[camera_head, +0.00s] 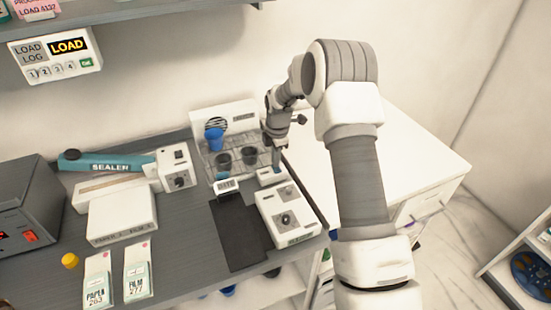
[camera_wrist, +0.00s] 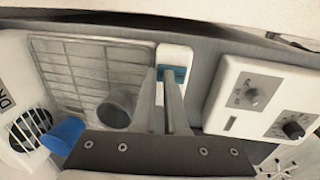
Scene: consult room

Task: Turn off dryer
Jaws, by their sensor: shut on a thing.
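The dryer (camera_head: 240,118) is a white panel with a round vent and a wire rack, at the back of the grey counter. In the wrist view its rack (camera_wrist: 75,65) and a partly cut-off "DR" label show at left. A small white switch housing (camera_head: 268,177) with a blue part stands to the right of the rack; it also shows in the wrist view (camera_wrist: 175,52). My gripper (camera_wrist: 170,75) is shut on the blue switch part (camera_wrist: 178,76), between its two fingertips. In the head view my gripper (camera_head: 276,158) reaches down there, its fingertips hard to make out.
A white box with knobs (camera_head: 287,214) stands close in front of the switch. A dark mat (camera_head: 238,236), sealer (camera_head: 178,167) and boxes lie further left. A white worktop (camera_head: 400,150) at right is clear.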

